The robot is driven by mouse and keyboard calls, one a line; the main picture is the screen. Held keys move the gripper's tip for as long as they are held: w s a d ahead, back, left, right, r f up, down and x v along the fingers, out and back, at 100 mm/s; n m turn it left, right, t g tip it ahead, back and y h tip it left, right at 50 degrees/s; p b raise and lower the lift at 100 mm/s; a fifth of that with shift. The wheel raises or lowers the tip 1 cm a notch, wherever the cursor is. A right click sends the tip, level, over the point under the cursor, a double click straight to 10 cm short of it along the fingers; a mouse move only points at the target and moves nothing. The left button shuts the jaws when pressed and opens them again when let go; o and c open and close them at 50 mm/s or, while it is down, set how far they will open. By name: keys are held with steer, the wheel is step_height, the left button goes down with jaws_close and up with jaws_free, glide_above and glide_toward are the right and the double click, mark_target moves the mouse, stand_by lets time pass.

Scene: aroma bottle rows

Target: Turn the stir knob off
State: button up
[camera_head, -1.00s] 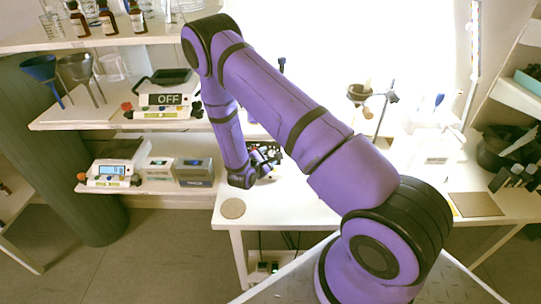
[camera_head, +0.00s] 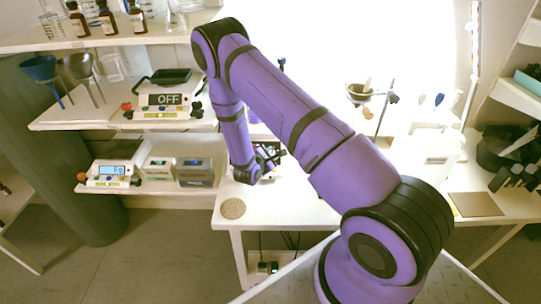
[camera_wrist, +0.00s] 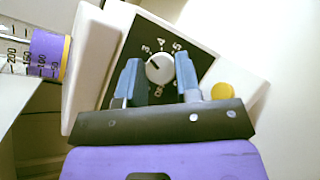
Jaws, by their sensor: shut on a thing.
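The stir knob (camera_wrist: 160,69), round and pale, sits on a black dial face with white numbers in the wrist view. The dial belongs to a white device (camera_wrist: 95,65). A small dark mark on the knob seems to face the upper left, toward the 3. My gripper (camera_wrist: 160,78) has its blue fingers on either side of the knob and is shut on it. In the head view my gripper (camera_head: 270,156) is low over the white table, and my arm hides most of the device and the knob.
A yellow button (camera_wrist: 222,91) is right of the dial. A graduated vessel with a purple band (camera_wrist: 46,55) stands close on the left. In the head view, a device with an OFF sign (camera_head: 168,99) is on the left shelf. A round pad (camera_head: 232,208) lies at the table's front corner.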

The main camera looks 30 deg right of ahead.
steer(key=n+t, duration=0.2)
steer(key=n, duration=0.1)
steer(key=n+t+y, duration=0.1)
steer(key=n, duration=0.2)
steer(key=shift+s+f+n+t, duration=0.15)
steer(key=shift+n+t, duration=0.15)
steer(key=shift+t, duration=0.1)
steer(key=n+t+y, duration=0.1)
steer(key=n, duration=0.2)
steer(key=n+t+y, duration=0.1)
steer(key=n+t, duration=0.1)
steer(key=n, duration=0.2)
steer(key=shift+s+d+y, duration=0.1)
steer(key=shift+d+y, duration=0.05)
steer(key=shift+y, duration=0.25)
steer(key=n+y, duration=0.2)
steer(key=n, duration=0.2)
steer(key=n+t+y, duration=0.1)
steer(key=n+y, duration=0.1)
steer(key=n, duration=0.2)
steer(key=shift+d, duration=0.1)
steer(key=shift+n+y, duration=0.9)
steer(key=shift+n, duration=0.5)
steer(key=shift+d+n+g+y, duration=0.1)
steer(key=shift+n+g+y, duration=0.1)
steer(key=shift+n+y, duration=0.55)
steer(key=shift+d+n+g+y, duration=0.1)
steer(key=shift+n+g+y, duration=0.15)
steer(key=shift+n, duration=0.9)
steer(key=o, duration=0.9)
